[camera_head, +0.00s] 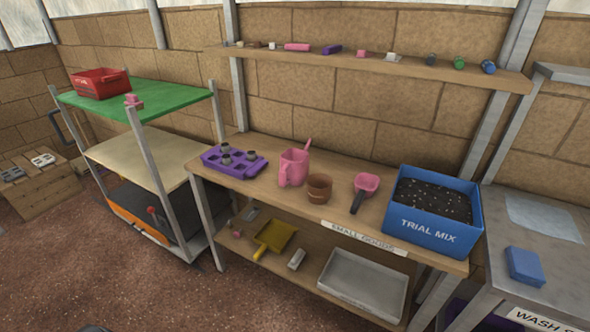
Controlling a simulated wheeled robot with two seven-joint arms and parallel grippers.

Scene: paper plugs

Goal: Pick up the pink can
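A pink can (293,168), shaped like a small watering can with a spout rising to the right, stands upright on the wooden bench (265,192). It sits between a purple tray and a brown pot.
Near the can are the purple tray (222,169), brown pot (319,188), pink scoop (365,187) and blue "TRIAL MIX" crate (428,233). A narrow shelf (400,66) with small items runs above. A green-topped rack (175,101) stands left. Open floor (80,250) lies in front.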

